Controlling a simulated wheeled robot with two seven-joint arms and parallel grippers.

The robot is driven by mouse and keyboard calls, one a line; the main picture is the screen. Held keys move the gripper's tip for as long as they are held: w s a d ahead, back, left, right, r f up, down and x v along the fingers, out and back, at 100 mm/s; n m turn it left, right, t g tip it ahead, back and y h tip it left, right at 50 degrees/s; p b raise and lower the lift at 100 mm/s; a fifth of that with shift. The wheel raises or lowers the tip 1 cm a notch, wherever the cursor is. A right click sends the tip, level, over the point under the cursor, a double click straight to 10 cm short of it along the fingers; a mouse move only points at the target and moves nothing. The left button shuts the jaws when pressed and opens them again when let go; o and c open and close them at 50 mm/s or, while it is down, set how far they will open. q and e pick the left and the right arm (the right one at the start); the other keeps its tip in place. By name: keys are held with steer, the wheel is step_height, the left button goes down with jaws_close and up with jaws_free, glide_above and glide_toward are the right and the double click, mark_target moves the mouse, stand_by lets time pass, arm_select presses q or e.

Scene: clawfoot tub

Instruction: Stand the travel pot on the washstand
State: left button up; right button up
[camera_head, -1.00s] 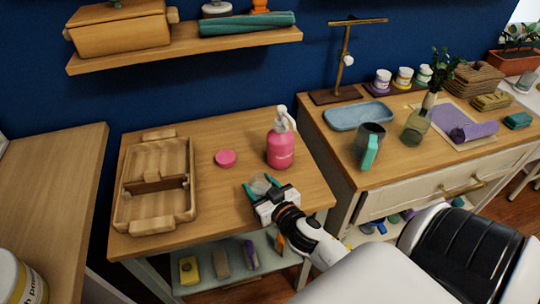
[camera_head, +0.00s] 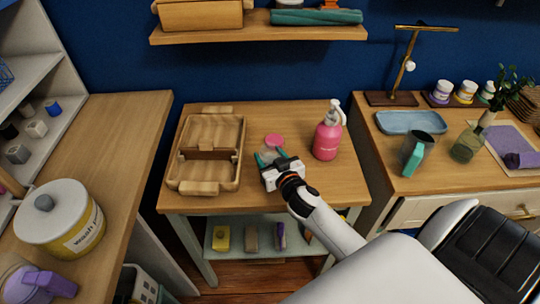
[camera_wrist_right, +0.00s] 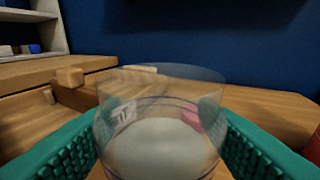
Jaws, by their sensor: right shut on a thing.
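My right gripper (camera_head: 269,158) is shut on a clear, open-topped cylindrical pot, the travel pot (camera_wrist_right: 160,135), seen between the teal fingers in the right wrist view. The pot is upright and has a pale bottom or contents. In the head view the gripper mostly hides it. The gripper is over the small wooden-topped stand (camera_head: 310,183), left of the pink pump bottle (camera_head: 327,141) and just in front of a pink disc (camera_head: 273,141). I cannot tell whether the pot touches the top. A drawered counter (camera_head: 400,178) stands to the right; which one is the washstand is unclear.
A divided wooden tray (camera_head: 206,180) fills the stand's left part. The stand's front right is clear. A lidded tub (camera_head: 62,222) stands on the left wooden surface.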

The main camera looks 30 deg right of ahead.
step_height(320, 180, down, 3)
steer(key=shift+f+b, duration=0.1)
steer(key=shift+b, duration=1)
steer(key=shift+f+b, duration=0.75)
steer(key=shift+f, duration=0.15)
steer(key=shift+f, duration=0.6)
stand_by(0.4)
steer(key=o, duration=1.2)
steer(key=shift+c, duration=0.2)
steer(key=shift+p+v, duration=0.9)
steer(key=shift+v, duration=3.05)
